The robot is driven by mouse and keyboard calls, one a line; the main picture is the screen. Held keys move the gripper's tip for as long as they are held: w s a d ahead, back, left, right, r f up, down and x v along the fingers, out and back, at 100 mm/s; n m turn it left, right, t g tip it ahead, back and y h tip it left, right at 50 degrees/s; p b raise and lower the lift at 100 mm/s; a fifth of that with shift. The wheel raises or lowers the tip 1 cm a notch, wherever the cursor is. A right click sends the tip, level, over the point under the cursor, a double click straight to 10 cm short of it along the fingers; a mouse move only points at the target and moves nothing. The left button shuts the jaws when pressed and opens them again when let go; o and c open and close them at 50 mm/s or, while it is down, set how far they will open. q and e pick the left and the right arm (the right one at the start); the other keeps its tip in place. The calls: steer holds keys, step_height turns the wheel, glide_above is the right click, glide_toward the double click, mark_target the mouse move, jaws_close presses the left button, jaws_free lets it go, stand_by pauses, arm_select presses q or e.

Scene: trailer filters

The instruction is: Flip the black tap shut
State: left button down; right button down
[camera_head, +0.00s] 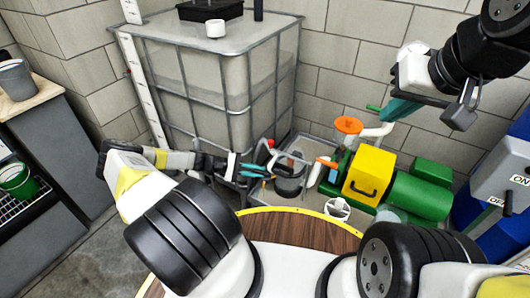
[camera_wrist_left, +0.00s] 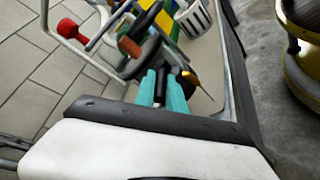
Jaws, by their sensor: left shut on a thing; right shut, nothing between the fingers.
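My left gripper (camera_head: 255,170) reaches in low at the front right of the caged tank. Its teal fingers also show in the left wrist view (camera_wrist_left: 163,92). They are shut on a narrow black piece (camera_wrist_left: 160,87), which I take to be the black tap's handle. Most of the tap is hidden by the fingers and nearby fittings, so I cannot tell its angle. My right gripper (camera_head: 398,109) has teal fingers, is shut and empty, and hangs at the upper right, well away from the tap.
The caged tank (camera_head: 210,95) stands at the back left. A red-ended handle (camera_wrist_left: 68,28) is near my left fingers.

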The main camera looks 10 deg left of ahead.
arm_select(q)
steer(key=shift+w+d+m+g, duration=0.15)
steer(key=shift+m+g, duration=0.35)
steer(key=shift+g, duration=0.25)
steer(key=shift+w+a+m+g, duration=0.15)
steer(key=shift+m+g, duration=0.35)
steer(key=shift+g, duration=0.25)
steer(key=shift+d, duration=0.1)
steer(key=c, duration=1.4)
jaws_free()
steer(key=v, duration=0.8)
steer(key=shift+d, duration=0.1)
